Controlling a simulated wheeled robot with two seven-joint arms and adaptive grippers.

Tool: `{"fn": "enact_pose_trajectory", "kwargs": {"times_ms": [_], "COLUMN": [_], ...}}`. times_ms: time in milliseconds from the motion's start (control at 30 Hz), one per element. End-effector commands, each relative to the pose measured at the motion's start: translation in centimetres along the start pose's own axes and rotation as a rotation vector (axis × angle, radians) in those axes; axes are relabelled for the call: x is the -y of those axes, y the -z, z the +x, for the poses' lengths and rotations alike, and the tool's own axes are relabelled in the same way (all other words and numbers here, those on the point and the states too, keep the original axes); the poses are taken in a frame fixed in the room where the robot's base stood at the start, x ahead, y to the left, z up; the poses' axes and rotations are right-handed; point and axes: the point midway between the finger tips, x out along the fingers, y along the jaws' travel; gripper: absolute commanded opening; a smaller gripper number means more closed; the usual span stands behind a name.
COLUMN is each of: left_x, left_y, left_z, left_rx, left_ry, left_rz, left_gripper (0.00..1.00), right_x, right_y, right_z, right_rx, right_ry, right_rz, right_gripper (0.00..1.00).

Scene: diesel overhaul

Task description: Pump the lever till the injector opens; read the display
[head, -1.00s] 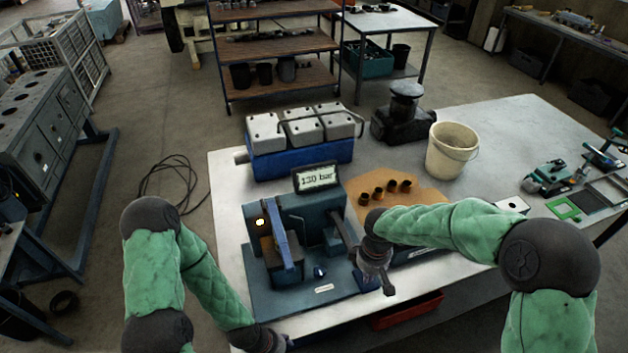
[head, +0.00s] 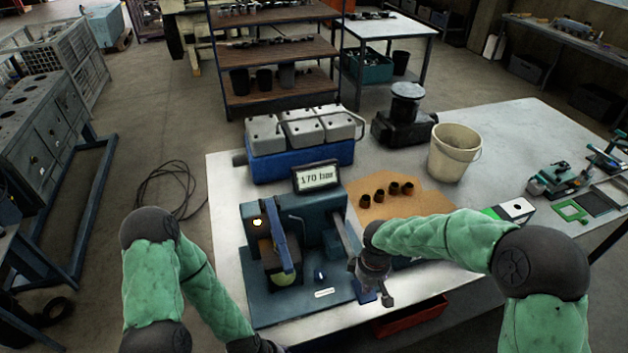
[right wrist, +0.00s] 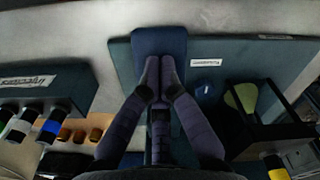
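The teal injector tester (head: 312,218) stands on the near part of the table. Its display (head: 317,177) appears to read 170 bar. The pump lever (head: 347,238) slopes down from the tester's right side. My right gripper (head: 375,292) is at its low end, and in the right wrist view (right wrist: 159,72) its fingers converge around the dark lever (right wrist: 159,128) over a blue block (right wrist: 158,45). A pale yellow-green, cone-like patch (head: 284,279) shows below the injector holder, also in the wrist view (right wrist: 241,97). My left gripper (head: 262,346) is mostly cut off at the bottom edge.
A brown mat (head: 400,207) with several brass parts lies right of the tester. A blue-and-grey cylinder-head unit (head: 300,155) and a cream bucket (head: 455,155) stand behind. A red tray (head: 410,318) is at the table's front.

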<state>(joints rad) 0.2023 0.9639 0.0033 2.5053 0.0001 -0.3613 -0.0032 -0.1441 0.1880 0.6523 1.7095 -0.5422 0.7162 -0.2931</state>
Motion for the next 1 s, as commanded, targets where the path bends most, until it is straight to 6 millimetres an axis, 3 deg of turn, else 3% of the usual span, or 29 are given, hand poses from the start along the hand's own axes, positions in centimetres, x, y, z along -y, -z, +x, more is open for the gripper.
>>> {"fn": "enact_pose_trajectory", "kwargs": {"times_ms": [67,267,1000], "left_x": [0.2,-0.1,-1.9], "left_y": [0.2,0.3,0.0], "left_z": [0.4,-0.3,-5.4], "left_rx": [-0.004,-0.006,-0.005], "left_ry": [0.0,0.0,0.0], "left_rz": [-0.002,-0.002,-0.001], "left_gripper": [0.61,0.61,0.61], "right_x": [0.2,0.1,0.1], "right_y": [-0.1,-0.1,-0.1], "right_z": [0.8,-0.2,-7.8], "right_rx": [0.005,0.005,0.003], "right_ry": [0.004,0.004,0.002], "right_rz": [-0.001,-0.001,-0.001], "right_gripper": [0.0,0.0,0.0]}}
